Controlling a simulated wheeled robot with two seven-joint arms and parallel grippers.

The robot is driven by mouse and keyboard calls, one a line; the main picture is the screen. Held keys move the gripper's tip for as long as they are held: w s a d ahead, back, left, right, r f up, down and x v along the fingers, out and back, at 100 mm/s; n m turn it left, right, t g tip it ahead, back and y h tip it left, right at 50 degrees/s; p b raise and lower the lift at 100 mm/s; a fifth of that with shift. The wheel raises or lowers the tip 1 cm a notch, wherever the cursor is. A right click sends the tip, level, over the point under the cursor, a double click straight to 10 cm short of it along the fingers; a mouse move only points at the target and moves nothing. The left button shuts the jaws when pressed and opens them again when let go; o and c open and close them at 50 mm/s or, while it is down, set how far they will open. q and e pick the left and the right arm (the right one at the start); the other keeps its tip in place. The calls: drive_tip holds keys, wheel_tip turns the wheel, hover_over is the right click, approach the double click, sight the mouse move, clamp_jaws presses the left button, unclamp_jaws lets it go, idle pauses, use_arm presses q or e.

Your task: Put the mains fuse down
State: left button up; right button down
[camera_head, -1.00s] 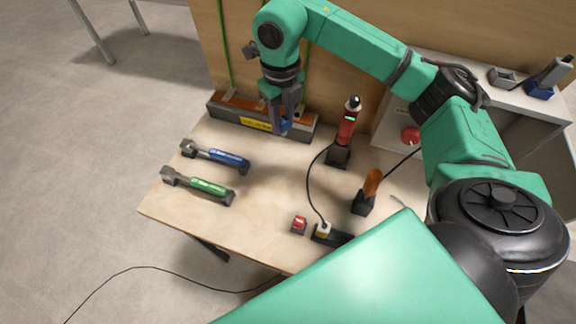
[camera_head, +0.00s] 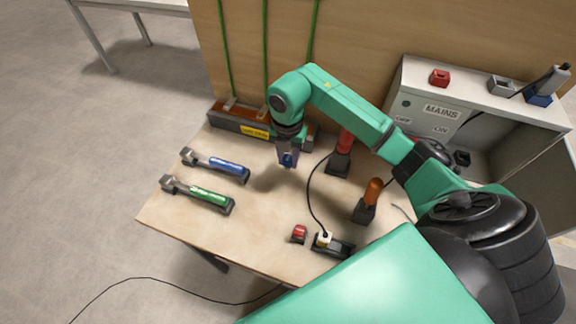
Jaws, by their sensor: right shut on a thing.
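My right gripper (camera_head: 288,155) points down over the back middle of the wooden table (camera_head: 262,215). It is shut on a small blue piece (camera_head: 287,161), which seems to be the mains fuse. The fingers hide much of it. The gripper and piece look a little above the tabletop, with a shadow below them on the left. The grey mains box (camera_head: 425,108), labelled MAINS, OFF and ON, stands at the right. My left gripper is not in view.
A blue-handled tool (camera_head: 225,166) and a green-handled tool (camera_head: 208,195) lie at the left. A rail with a yellow label (camera_head: 255,132) is behind. A red-topped tool (camera_head: 344,145), an orange-handled tool (camera_head: 371,192) and a red block (camera_head: 299,232) stand right. Another red block (camera_head: 440,77) sits on the box.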

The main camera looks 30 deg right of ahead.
sight(288, 168)
wheel_tip(288, 168, down, 4)
drive_tip(key=shift+f+p, duration=0.1)
drive_tip(key=shift+p, duration=0.3)
drive_tip(key=shift+f, duration=0.15)
drive_tip(key=c, duration=0.6)
unclamp_jaws()
